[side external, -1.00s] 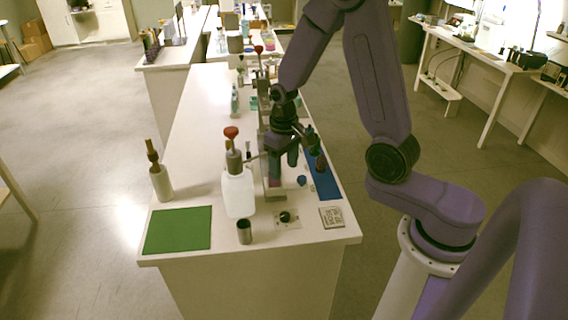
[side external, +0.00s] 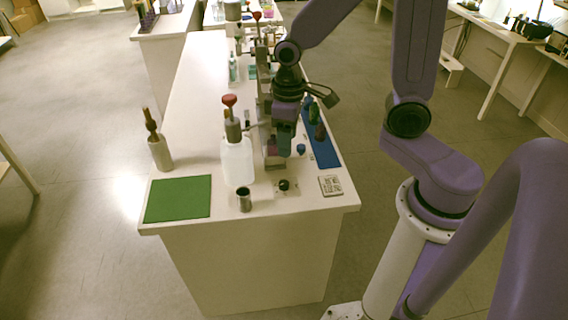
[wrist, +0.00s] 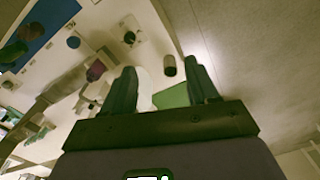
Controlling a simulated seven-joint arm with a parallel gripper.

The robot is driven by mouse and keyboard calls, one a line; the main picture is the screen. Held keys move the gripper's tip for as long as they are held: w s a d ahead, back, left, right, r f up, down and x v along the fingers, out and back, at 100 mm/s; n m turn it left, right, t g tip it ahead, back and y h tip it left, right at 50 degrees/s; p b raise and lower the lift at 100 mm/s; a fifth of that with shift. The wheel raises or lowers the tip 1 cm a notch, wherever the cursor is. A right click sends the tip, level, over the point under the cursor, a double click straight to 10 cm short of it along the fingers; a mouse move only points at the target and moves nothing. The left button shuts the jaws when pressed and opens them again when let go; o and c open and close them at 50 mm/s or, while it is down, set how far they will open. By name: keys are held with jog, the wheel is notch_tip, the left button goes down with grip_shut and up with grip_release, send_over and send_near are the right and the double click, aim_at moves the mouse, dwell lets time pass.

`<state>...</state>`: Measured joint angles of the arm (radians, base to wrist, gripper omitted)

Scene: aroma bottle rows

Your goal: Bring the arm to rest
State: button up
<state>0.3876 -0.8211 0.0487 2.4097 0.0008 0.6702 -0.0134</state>
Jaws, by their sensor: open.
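My gripper (side external: 286,148) points down over the rail on the long white bench (side external: 196,120) in the side view, beside the white bottle with the red top (side external: 238,160). In the wrist view its two fingers (wrist: 162,74) stand wide apart with nothing held between them. Past the fingers the wrist view shows the green mat (wrist: 172,98), the metal cup (wrist: 169,65) and part of the white bottle. Whether the fingers touch anything below is hidden in the side view.
A blue mat (side external: 325,155) with dark bottles lies to the right of the rail. A black knob (side external: 284,185), a square tile (side external: 330,186) and the metal cup (side external: 244,199) are near the front edge. A brown-topped bottle (side external: 160,152) stands at left.

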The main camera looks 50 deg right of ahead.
jog(key=s+r+n, duration=0.2)
jog(key=s+n, duration=0.1)
jog(key=s, duration=0.5)
jog(key=s+r+n, duration=0.3)
jog(key=s+n, duration=0.1)
jog(key=s, duration=0.5)
jog(key=shift+s+a, duration=0.15)
jog(key=shift+a, duration=0.1)
